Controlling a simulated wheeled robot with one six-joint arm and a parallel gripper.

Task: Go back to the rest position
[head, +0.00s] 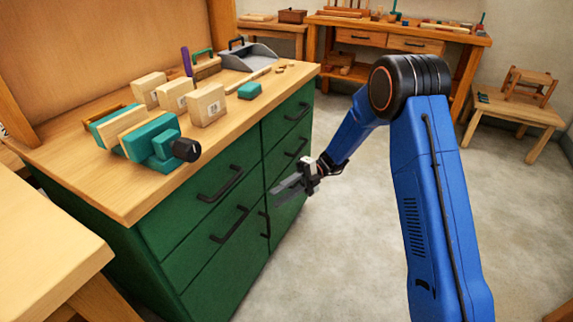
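My gripper (288,187) is at the end of my blue arm, in the middle of the head view. It is in front of the green drawer cabinet (190,240), near its right part, below the wooden top. Its grey fingers point left toward the drawer fronts. They are small and seen at an angle, so I cannot tell whether they are open or shut, or whether they touch the cabinet. I see no object in them.
On the cabinet's top stand a teal vise (152,143), several wooden blocks (207,105), a teal block (250,90) and a grey dustpan (250,56). A workbench (400,40) and a small table (515,112) are behind. Grey floor (335,240) lies clear right of the cabinet.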

